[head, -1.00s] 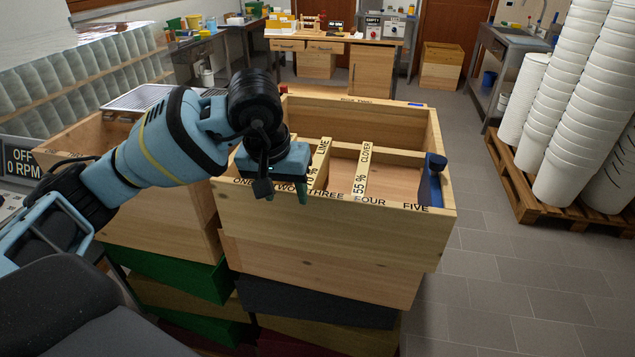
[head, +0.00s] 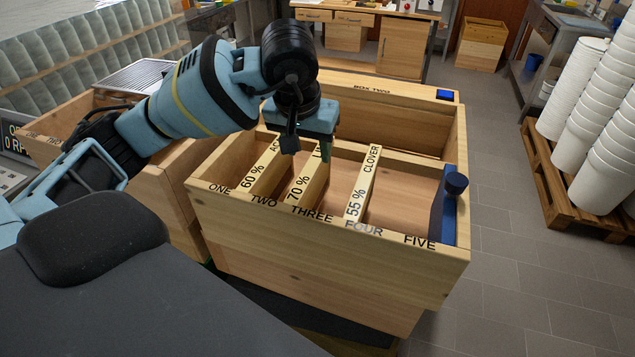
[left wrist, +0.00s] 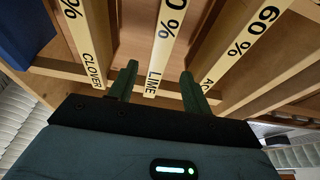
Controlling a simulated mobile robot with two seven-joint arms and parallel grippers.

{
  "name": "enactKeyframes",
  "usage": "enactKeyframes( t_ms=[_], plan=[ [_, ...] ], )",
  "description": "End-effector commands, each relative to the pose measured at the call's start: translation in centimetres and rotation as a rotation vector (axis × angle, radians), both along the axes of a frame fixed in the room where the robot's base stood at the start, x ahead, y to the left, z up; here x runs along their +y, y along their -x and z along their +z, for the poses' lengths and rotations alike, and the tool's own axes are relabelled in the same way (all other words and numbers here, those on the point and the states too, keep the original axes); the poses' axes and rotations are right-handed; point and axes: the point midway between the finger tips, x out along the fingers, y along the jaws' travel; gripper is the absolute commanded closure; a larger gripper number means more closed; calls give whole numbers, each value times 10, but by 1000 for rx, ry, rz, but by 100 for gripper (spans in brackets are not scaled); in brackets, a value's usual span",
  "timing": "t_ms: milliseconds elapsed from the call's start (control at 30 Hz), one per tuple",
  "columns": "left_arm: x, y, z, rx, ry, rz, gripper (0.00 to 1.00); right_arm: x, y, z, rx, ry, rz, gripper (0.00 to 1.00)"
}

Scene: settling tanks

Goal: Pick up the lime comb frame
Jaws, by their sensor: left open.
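The lime comb frame (head: 307,181) has a pale wooden top bar marked "70 %". It sits in the near wooden box (head: 320,245), between a 60 % frame (head: 258,172) and the 55 % clover frame (head: 362,185). My left gripper (head: 307,151) is open above the far end of the lime frame and hides part of its name. In the left wrist view, the lime bar (left wrist: 164,52) lies between the two spread fingers (left wrist: 159,88), which appear apart from it. The frame's lower part is hidden in the box. My right gripper is not in view.
A blue piece with a knob (head: 449,208) stands at the box's right end. Box two (head: 395,125) lies behind. Another wooden box (head: 165,185) is at left. White buckets (head: 600,140) stand on a pallet (head: 555,195) at right; the floor between is clear.

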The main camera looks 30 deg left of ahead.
Motion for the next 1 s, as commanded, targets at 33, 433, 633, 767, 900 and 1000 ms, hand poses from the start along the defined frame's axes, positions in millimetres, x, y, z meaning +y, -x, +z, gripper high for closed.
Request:
enactKeyframes(
  t_ms=[33,433,633,767,900,1000],
  plan=[
    [0,-1,-4,3,0,0,51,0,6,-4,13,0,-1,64],
    [1,-7,-26,1,0,0,51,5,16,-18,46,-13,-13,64],
    [1,-11,-46,7,1,0,51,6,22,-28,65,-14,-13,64],
    [1,-15,-67,10,1,-1,51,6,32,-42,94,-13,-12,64],
    [2,-19,-78,5,0,-1,51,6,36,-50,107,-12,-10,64],
    [3,-20,-76,0,0,-1,51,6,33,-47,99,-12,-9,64]
  ],
)
